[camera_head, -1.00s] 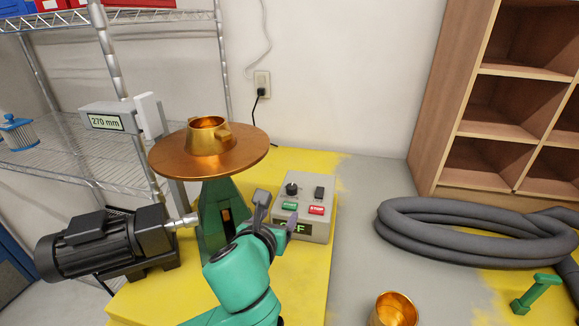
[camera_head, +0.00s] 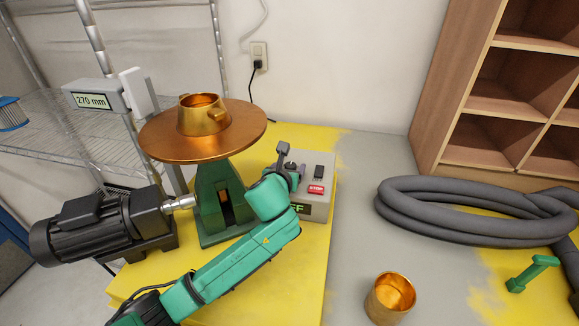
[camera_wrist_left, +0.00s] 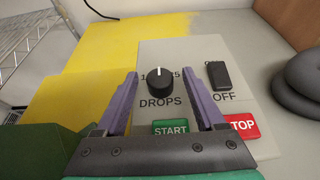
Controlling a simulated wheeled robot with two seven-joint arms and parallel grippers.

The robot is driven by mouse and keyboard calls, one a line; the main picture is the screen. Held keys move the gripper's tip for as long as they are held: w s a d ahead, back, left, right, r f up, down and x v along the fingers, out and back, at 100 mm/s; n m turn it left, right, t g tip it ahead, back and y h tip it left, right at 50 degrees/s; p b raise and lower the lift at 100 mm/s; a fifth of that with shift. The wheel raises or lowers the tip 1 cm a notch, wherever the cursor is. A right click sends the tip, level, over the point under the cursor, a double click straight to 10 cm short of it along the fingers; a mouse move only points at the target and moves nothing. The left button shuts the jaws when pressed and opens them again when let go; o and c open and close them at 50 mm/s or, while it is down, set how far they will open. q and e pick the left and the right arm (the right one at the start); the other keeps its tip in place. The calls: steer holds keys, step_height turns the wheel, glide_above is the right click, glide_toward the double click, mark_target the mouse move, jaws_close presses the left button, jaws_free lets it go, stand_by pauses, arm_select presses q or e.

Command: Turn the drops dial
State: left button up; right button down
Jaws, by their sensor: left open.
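The drops dial (camera_wrist_left: 160,82) is a black round knob with a white mark pointing up, on a grey control box (camera_head: 318,210). In the left wrist view the word DROPS is printed below it. My left gripper (camera_wrist_left: 163,88) is open. Its two purple fingers lie to the left and right of the dial in that view, with gaps on both sides; I cannot tell how far above it they are. In the head view my left gripper (camera_head: 290,164) covers the dial. My right gripper is not in view.
Beside the dial are a black switch (camera_wrist_left: 218,76) marked OFF, a green START button (camera_wrist_left: 171,128) and a red STOP button (camera_wrist_left: 242,125). A copper disc (camera_head: 163,142) on a green stand is left of the box. A grey hose (camera_head: 470,220) lies right.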

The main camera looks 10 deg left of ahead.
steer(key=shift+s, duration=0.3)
arm_select(q)
jaws_close()
steer(key=shift+d+r+n+y+p, duration=0.15)
steer(key=shift+n+y+p, duration=0.6)
steer(key=shift+p, duration=0.4)
steer(key=n+y+p, duration=0.2)
steer(key=shift+w+d+g+y, duration=0.1)
steer(key=shift+g+y, duration=0.25)
steer(key=shift+g, duration=0.05)
steer(key=n+g+y, duration=0.1)
steer(key=n+y, duration=0.1)
steer(key=shift+d+n+y, duration=0.15)
steer(key=shift+n+y, duration=0.1)
steer(key=shift+y, duration=0.15)
steer(key=shift+w+d+f+n+g+y+b, duration=0.1)
steer(key=shift+f+n+g+y+b, duration=0.1)
steer(key=shift+n+g+y, duration=0.45)
steer(key=shift+w+f+n+g+y+b, duration=0.1)
steer(key=shift+n+g+y+b, duration=0.1)
steer(key=shift+n+g+y, duration=0.4)
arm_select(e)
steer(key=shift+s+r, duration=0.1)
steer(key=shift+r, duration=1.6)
arm_select(q)
steer(key=shift+r+n, duration=0.1)
steer(key=shift+n, duration=0.25)
